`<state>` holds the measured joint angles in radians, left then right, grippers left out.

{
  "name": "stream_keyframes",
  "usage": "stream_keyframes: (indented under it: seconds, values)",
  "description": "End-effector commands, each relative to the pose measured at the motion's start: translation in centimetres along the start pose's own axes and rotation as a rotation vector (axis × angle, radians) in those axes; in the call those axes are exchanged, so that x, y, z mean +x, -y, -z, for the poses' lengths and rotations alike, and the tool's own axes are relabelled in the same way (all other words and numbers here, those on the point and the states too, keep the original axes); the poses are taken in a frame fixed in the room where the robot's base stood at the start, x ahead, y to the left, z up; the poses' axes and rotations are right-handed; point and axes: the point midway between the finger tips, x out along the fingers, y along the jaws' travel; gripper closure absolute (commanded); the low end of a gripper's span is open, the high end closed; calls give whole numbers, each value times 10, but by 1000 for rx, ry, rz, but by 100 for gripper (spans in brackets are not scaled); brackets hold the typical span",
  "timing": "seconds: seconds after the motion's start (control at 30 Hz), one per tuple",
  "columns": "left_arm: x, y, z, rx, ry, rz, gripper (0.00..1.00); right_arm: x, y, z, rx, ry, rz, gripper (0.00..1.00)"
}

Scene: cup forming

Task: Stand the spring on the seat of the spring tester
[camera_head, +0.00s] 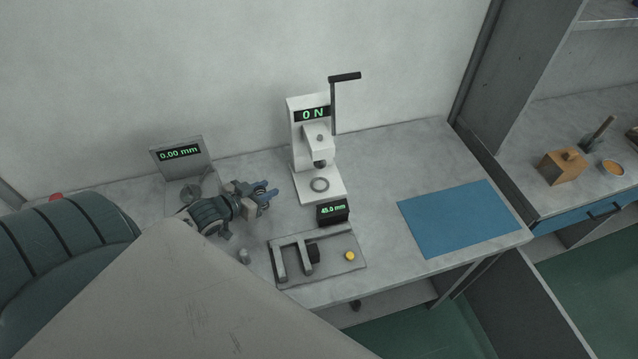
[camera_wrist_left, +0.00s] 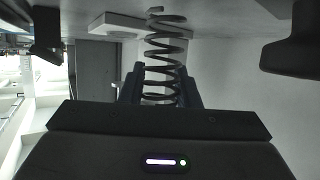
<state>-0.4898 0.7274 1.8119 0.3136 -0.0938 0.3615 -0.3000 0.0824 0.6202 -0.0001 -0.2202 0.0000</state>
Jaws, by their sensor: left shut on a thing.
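The spring (camera_wrist_left: 165,50) is a dark open coil in the left wrist view, its lower turns between the blue fingers of my left gripper (camera_wrist_left: 161,90). My left gripper (camera_head: 264,194) is shut on it above the bench, to the left of the spring tester. In the head view I cannot make the spring out clearly at the fingers. The white spring tester (camera_head: 299,140) has a crank handle, a "0 N" display and a ring-marked seat (camera_head: 320,184) below its ram. The seat looks empty. My right gripper is not in view.
A gauge stand (camera_head: 180,152) reading 0.00 mm stands left of the tester. In front are a small 45.0 mm display (camera_head: 333,212) and a grey fixture plate (camera_head: 330,264) with a yellow button. A blue mat (camera_head: 459,218) lies clear at right.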

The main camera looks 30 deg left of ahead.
Motion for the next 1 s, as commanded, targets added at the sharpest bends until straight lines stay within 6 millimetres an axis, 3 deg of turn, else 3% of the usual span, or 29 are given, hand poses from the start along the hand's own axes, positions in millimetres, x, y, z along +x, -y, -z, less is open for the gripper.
stream_keyframes:
  seconds: [0.43, 0.8, 1.0]
  values:
    - [-2, -3, 7, 19, -2, -47, 96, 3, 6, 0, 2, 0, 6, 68]
    - [72, -38, 35, 16, -8, -49, 96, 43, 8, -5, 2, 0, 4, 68]
    - [103, -53, 50, 16, -5, -49, 96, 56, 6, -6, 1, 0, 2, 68]
